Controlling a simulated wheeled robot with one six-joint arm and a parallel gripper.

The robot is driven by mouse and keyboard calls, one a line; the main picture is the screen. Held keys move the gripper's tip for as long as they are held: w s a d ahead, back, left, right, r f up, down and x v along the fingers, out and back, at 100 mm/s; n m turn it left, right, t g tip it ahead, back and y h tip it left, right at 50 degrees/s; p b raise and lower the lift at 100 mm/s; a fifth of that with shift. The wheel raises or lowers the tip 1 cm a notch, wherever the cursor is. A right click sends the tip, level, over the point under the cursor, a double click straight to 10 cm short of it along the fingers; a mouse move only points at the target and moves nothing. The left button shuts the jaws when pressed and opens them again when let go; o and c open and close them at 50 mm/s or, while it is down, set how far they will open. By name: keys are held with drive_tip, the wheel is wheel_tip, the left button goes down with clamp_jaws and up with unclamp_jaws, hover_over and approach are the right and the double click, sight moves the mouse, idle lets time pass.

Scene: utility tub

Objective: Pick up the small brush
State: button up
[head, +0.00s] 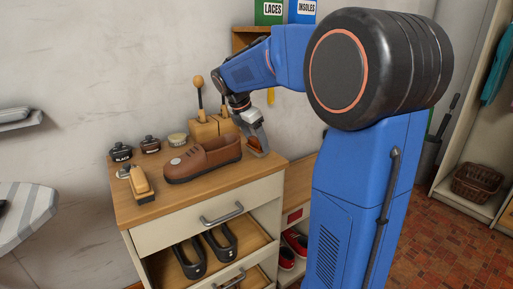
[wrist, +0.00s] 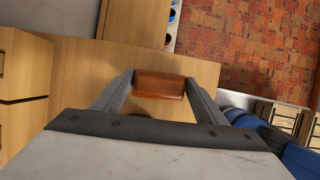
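The small brush is, as far as I can tell, the reddish-brown block (wrist: 160,86) between the fingertips in the wrist view. In the head view it is a small brown patch (head: 253,142) at the right end of the cabinet top, partly hidden by my gripper. My gripper (head: 256,138) points down there. In the wrist view my gripper (wrist: 160,84) has one finger at each end of the block, with no clear gap. I cannot tell whether the fingers press on it or whether it is off the wood.
A brown shoe (head: 204,158) lies just left of my gripper on the cabinet top (head: 180,200). A larger wooden brush (head: 141,185), several small jars (head: 150,145) and a wooden block with knobbed tools (head: 203,130) stand around it.

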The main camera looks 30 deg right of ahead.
sight(256, 139)
wheel_tip(256, 139, up, 10)
drive_tip(key=shift+r, duration=0.1)
idle(0.7)
drive_tip(key=shift+o, duration=0.8)
drive_tip(key=shift+c, duration=0.2)
